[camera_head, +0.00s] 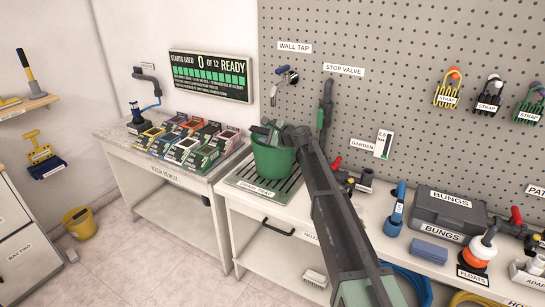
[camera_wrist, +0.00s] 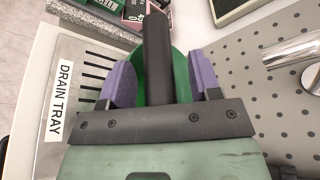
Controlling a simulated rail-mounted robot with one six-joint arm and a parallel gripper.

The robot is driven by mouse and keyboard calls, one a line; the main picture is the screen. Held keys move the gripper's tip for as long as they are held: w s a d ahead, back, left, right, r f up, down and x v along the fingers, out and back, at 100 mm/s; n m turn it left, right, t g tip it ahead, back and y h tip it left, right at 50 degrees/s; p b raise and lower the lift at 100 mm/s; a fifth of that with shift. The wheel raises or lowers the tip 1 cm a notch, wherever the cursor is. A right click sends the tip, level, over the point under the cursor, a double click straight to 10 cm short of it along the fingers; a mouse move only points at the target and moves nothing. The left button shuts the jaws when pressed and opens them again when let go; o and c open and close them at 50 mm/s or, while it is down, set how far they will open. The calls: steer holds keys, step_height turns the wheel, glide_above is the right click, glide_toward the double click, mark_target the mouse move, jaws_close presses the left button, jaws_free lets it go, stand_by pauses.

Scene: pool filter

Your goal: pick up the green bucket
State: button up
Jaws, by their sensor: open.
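The green bucket (camera_head: 272,160) stands upright on the drain tray (camera_head: 240,183), on the white bench. My gripper (camera_head: 275,134) is at the bucket's top, and my arm reaches to it from the lower right. In the wrist view my gripper (camera_wrist: 161,82) is open, with a purple pad on each side. The green bucket (camera_wrist: 181,66) shows between and beyond the pads. A dark bar (camera_wrist: 156,45) runs between the pads in front of the bucket; I cannot tell what it is. Whether the pads touch the bucket is hidden.
A rack of several coloured boxes (camera_head: 192,141) stands left of the bucket. A wall tap (camera_head: 286,80) is on the pegboard behind. A stop valve (camera_head: 325,108) stands close by. Bungs (camera_head: 450,212) and floats (camera_head: 478,252) are at right. A yellow bucket (camera_head: 79,223) is on the floor.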

jaws_close()
stand_by(0.3)
steer(key=shift+r, duration=0.1)
